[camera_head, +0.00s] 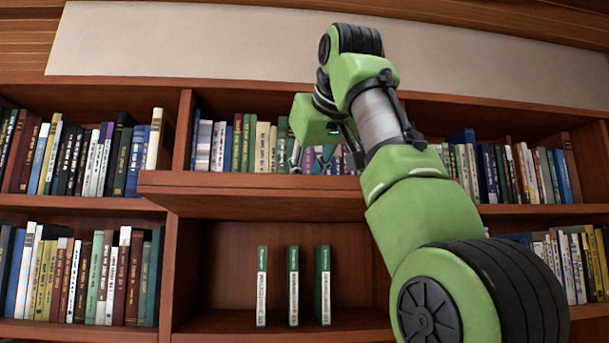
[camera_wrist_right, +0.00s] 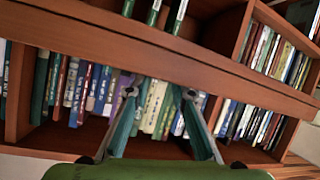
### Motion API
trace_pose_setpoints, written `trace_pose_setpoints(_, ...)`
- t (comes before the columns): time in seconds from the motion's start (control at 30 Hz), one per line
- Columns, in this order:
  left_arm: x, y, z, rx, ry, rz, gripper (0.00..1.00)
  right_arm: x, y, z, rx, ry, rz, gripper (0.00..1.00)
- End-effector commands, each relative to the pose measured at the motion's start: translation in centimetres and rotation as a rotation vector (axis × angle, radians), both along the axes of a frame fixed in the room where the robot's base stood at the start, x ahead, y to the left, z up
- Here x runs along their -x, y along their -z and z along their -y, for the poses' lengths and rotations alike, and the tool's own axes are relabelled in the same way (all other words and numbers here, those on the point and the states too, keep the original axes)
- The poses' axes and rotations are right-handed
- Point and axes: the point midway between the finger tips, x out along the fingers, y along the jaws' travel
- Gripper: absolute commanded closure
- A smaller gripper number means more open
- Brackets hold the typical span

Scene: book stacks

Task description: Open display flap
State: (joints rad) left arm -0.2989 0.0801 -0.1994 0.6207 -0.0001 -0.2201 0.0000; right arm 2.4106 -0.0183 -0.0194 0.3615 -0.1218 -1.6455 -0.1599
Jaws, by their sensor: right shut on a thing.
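The display flap (camera_head: 250,195) is a wide brown wooden board that juts out from the middle bay of the bookcase, above an uncovered lower compartment. It also crosses the right wrist view diagonally (camera_wrist_right: 170,45). My right gripper (camera_head: 320,158) is at the flap's upper edge, in front of the upper row of books and partly hidden by my arm in the head view. In the right wrist view its two fingertips (camera_wrist_right: 160,94) sit apart at the flap's edge. It is shut on the flap, though the contact itself is hard to see. My left gripper is not in view.
Three green books (camera_head: 293,285) stand upright in the lower compartment, with bare room on both sides. Rows of books (camera_head: 85,155) fill the neighbouring shelves. My right arm covers much of the right side of the head view.

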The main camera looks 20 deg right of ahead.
Motion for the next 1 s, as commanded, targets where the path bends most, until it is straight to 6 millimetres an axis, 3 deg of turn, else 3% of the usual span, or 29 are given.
trace_pose_setpoints(0.03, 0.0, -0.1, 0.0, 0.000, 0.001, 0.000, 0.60, 0.1, -0.8, 0.4, 0.005, 0.006, 0.023, 1.00)
trace_pose_setpoints(0.27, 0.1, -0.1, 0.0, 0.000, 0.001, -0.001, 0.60, 0.1, -0.8, 0.4, 0.006, 0.007, 0.024, 1.00)
trace_pose_setpoints(0.3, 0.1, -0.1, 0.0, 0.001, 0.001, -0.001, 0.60, 0.1, -0.8, 0.4, 0.006, 0.007, 0.024, 0.68)
trace_pose_setpoints(0.33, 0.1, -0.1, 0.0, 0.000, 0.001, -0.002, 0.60, 0.1, -0.8, 0.4, 0.005, 0.006, 0.024, 0.62)
trace_pose_setpoints(0.73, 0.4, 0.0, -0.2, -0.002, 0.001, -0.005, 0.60, 0.4, -0.7, 0.1, 0.003, 0.001, 0.016, 0.62)
trace_pose_setpoints(1.0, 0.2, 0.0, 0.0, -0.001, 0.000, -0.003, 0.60, 4.6, -2.7, -0.5, 0.003, 0.002, 0.019, 0.62)
